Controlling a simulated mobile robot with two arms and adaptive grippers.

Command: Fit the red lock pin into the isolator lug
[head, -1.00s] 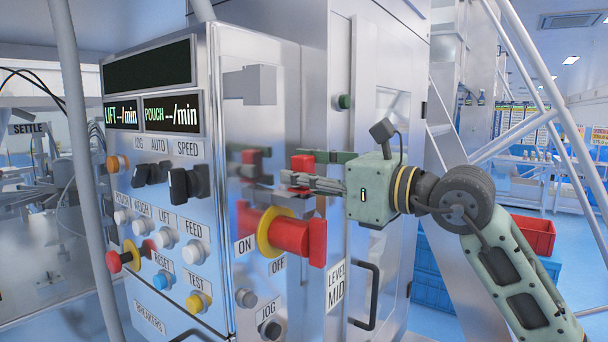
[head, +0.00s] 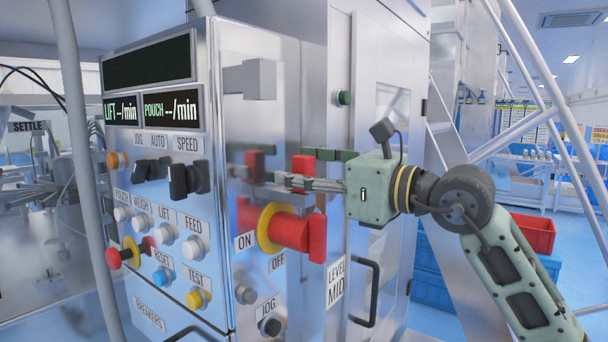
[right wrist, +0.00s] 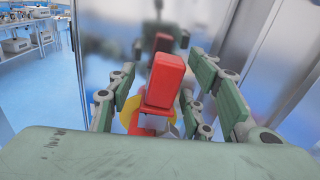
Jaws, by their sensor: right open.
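The red lock pin (head: 302,163) stands upright just above the isolator switch, close to the cabinet side; its lower part is hidden behind my right gripper's fingers. In the right wrist view the red pin (right wrist: 166,78) is between the spread fingers, with a visible gap on both sides. My right gripper (head: 290,180) is open around it. The isolator has a red handle (head: 298,233) and a yellow collar (head: 267,229), below the gripper. The lug is mostly hidden, so I cannot tell how deep the pin sits. My left gripper is out of view.
The shiny control panel (head: 221,255) is close to the fingers and mirrors the red parts. A cabinet door handle (head: 372,292) is below right. A red crate (head: 533,234) on blue crates stands behind my right arm.

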